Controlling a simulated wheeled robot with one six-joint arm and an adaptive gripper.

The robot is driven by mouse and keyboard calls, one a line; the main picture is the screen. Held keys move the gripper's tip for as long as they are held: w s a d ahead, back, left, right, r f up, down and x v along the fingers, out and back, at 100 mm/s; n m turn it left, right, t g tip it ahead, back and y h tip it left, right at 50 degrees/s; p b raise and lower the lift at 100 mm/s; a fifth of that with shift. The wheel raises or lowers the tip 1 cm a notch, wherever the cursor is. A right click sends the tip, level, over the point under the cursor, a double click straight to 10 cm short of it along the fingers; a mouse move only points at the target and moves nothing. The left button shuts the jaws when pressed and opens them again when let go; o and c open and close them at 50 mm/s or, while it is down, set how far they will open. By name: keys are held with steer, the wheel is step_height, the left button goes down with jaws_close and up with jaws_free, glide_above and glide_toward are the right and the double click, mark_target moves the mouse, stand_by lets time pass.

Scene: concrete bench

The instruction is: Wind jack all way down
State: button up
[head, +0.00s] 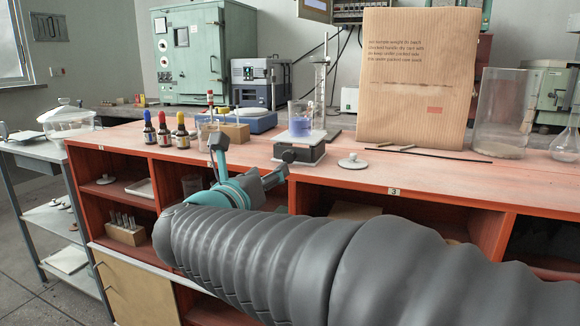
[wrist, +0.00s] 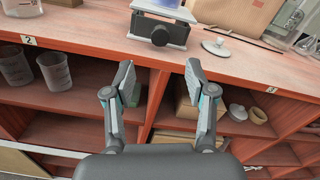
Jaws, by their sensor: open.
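The lab jack (head: 300,146) stands near the front edge of the red bench top, with a light top plate over a dark base. A beaker of blue liquid (head: 306,122) stands on its top plate. In the wrist view the jack (wrist: 160,28) is at the top centre, with a round dark knob (wrist: 159,37) facing me. My gripper (wrist: 158,80) is open and empty, its fingers apart in front of the bench edge, short of the knob. In the head view my gripper (head: 250,166) is left of and below the jack. The jack's inner mechanism is hidden.
A knobbed lid (head: 352,162) lies right of the jack. Dropper bottles (head: 164,130) stand to the left. A cardboard sheet (head: 415,85) and a tall glass vessel (head: 502,110) stand to the right. Open shelves (wrist: 65,115) lie below the bench edge.

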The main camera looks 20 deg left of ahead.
steer(key=shift+s+a, duration=0.1)
steer(key=shift+s, duration=1.3)
